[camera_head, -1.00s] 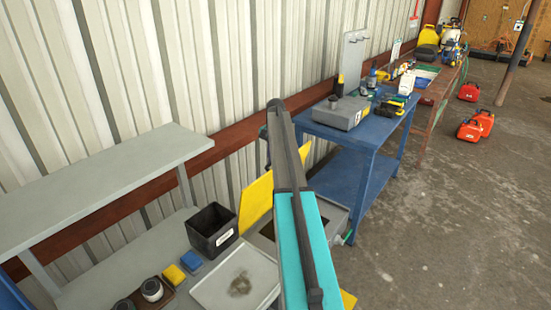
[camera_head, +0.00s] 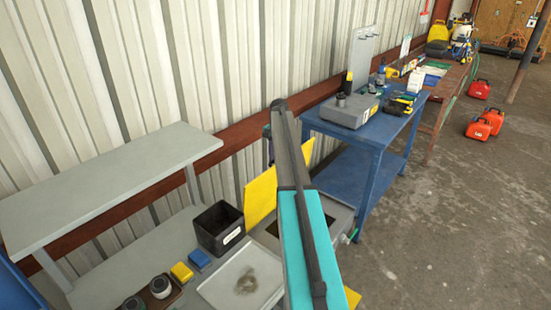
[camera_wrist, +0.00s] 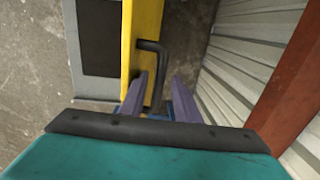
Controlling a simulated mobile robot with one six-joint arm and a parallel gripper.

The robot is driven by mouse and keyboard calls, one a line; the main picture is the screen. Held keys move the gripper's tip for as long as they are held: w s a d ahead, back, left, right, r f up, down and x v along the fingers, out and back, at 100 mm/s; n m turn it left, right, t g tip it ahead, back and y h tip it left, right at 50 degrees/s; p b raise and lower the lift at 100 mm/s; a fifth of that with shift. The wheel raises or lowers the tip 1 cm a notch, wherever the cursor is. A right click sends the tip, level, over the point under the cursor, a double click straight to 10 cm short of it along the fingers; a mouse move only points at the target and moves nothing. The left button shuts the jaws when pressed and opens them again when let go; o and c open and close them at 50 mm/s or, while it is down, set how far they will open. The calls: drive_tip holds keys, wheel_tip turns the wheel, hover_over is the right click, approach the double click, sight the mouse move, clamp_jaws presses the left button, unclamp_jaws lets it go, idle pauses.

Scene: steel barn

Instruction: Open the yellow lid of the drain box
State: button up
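The yellow lid (camera_head: 260,197) of the drain box stands raised, roughly upright, at the wall side of the grey box (camera_head: 342,216). My arm hides part of both in the head view. In the wrist view the lid (camera_wrist: 146,22) shows nearly edge-on, with a bent black handle (camera_wrist: 163,66) on its wall-facing side. The box's dark opening (camera_wrist: 101,38) lies to the left of the lid. My gripper (camera_wrist: 159,76) has its two purple fingers apart, with the handle's bar between them. I cannot tell whether either finger touches it.
Left of the box are a black bin (camera_head: 218,228), a pale tray (camera_head: 236,288), and yellow and blue blocks on a grey bench (camera_head: 140,255). A blue table (camera_head: 370,135) stands beyond. The ribbed wall (camera_head: 180,60) is close behind the lid.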

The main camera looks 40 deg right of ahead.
drive_tip(key=shift+s+r+p, duration=0.15)
drive_tip(key=shift+r+p, duration=0.35)
drive_tip(key=shift+r, duration=1.5)
drive_tip(key=shift+s+r+p, duration=0.15)
drive_tip(key=shift+r+p, duration=0.35)
drive_tip(key=shift+r, duration=1.5)
clamp_jaws()
drive_tip(key=shift+w, duration=0.2)
drive_tip(key=s+a+r+n+t+y+b, duration=0.25)
drive_tip(key=s+a+t+b, duration=0.3)
drive_tip(key=s+a, duration=0.4)
drive_tip(key=s+d+f+m+t+b, duration=0.1)
drive_tip(key=s+d+m+t+b, duration=0.1)
drive_tip(key=s+b, duration=0.6)
drive_tip(key=s+d+t, duration=0.1)
drive_tip(key=s+t, duration=0.1)
drive_tip(key=s, duration=0.3)
drive_tip(key=shift+d+f, duration=0.25)
drive_tip(key=shift+d, duration=0.15)
